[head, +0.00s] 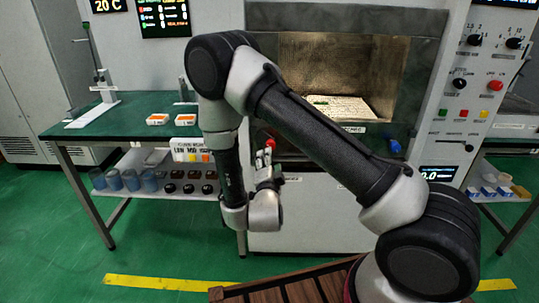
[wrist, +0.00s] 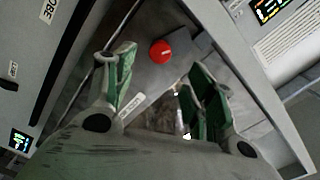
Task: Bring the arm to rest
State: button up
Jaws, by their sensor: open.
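My gripper (head: 265,162) hangs at the end of my bent arm in the head view, in front of the machine's lower front. In the wrist view my gripper (wrist: 160,85) shows its two green-padded fingers spread apart, with nothing held between them. A red knob (wrist: 161,51) shows beyond the fingertips, apart from them. The same side of the machine has a red knob (head: 271,143) close to my gripper in the head view.
The machine's lit chamber (head: 340,75) is open and holds a pale slab (head: 342,108). A green table (head: 125,118) stands at left with orange-and-white boxes (head: 157,119) on it and jars on a shelf below. Yellow tape (head: 160,282) marks the green floor.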

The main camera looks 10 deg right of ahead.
jog(key=shift+v, duration=1)
